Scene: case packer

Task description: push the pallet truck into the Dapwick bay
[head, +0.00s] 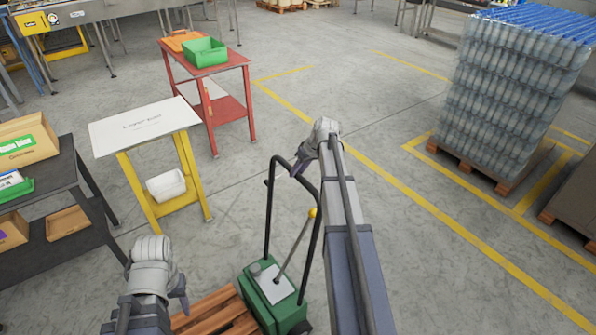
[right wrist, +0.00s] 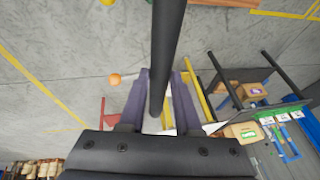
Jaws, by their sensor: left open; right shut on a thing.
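The pallet truck (head: 268,296) has a green body, a black loop handle (head: 267,205) and a lever with a yellow knob (head: 312,213). It stands at the bottom centre of the head view, beside wooden slats (head: 215,312). My right gripper (head: 299,170) is shut on the handle's upper right part. In the right wrist view the black bar (right wrist: 167,55) runs between the fingers of my right gripper (right wrist: 160,95). My left gripper (head: 180,292) is open and empty, left of the truck and apart from it. I see no readable Dapwick sign.
Yellow floor lines (head: 455,226) run diagonally at right, with open floor around them. A pallet of wrapped bottles (head: 510,95) stands in a marked area at right. A white-topped yellow table (head: 145,125), a red cart (head: 205,65) and dark shelving (head: 60,175) stand at left.

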